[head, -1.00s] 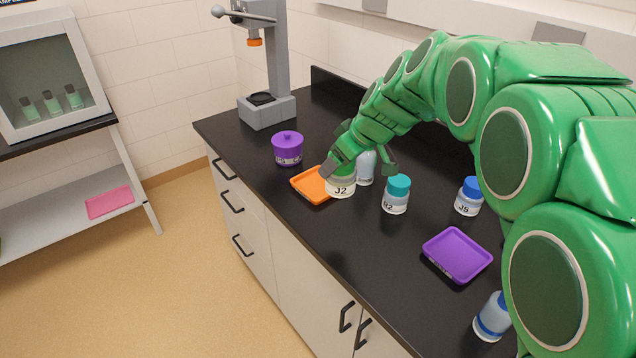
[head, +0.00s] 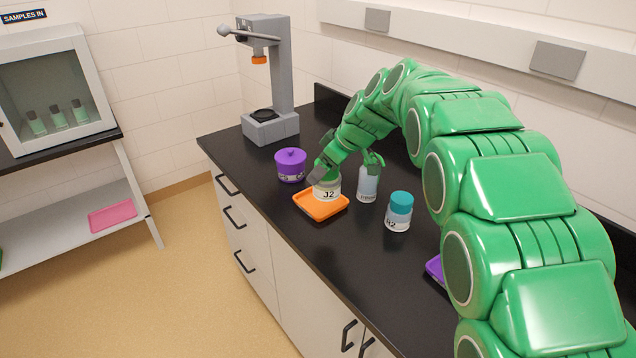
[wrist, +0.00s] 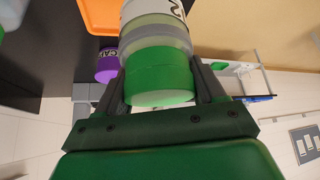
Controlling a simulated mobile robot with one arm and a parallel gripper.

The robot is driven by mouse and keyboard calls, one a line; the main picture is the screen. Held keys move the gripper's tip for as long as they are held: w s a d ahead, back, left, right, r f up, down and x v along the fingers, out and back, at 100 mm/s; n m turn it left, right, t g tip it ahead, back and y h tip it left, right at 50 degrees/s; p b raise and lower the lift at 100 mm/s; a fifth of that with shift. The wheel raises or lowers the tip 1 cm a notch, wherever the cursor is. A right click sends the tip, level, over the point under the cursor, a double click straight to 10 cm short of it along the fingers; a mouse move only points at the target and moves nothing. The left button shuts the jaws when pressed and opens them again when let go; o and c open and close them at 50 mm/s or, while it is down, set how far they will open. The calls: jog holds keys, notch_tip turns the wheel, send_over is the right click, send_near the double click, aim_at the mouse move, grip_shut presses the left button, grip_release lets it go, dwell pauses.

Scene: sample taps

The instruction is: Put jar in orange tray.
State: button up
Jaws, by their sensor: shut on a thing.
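The jar (head: 327,192) has a green lid and a white label reading J2. My gripper (head: 345,172) is shut on it, and in the wrist view the two fingers (wrist: 160,85) grip the sides of the green-lidded jar (wrist: 160,62). The orange tray (head: 322,210) lies flat on the black counter, and the jar appears over its back part. I cannot tell whether the jar's base touches the tray. A corner of the orange tray (wrist: 97,14) also shows in the wrist view.
A purple lidded pot (head: 290,166) stands left of the tray. A pale bottle (head: 367,186) and a teal-capped jar (head: 398,213) stand to the right, close to my gripper. A grey press (head: 270,90) stands behind. A purple tray (head: 435,270) is mostly hidden by my arm.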

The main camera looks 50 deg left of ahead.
jog(key=w+a+f, duration=0.4)
jog(key=a+f, duration=0.3)
jog(key=shift+w+a+f, duration=0.15)
jog(key=shift+w+a, duration=0.05)
jog(key=shift+a, duration=0.2)
jog(key=shift+a+f, duration=0.1)
jog(key=shift+f, duration=0.05)
notch_tip(320, 180, down, 2)
jog(key=shift+a+f, duration=0.15)
jog(key=shift+f, duration=0.05)
jog(key=shift+w+f, duration=0.15)
jog(key=shift+f, duration=0.4)
jog(key=shift+f, duration=0.1)
jog(key=o, duration=1.5)
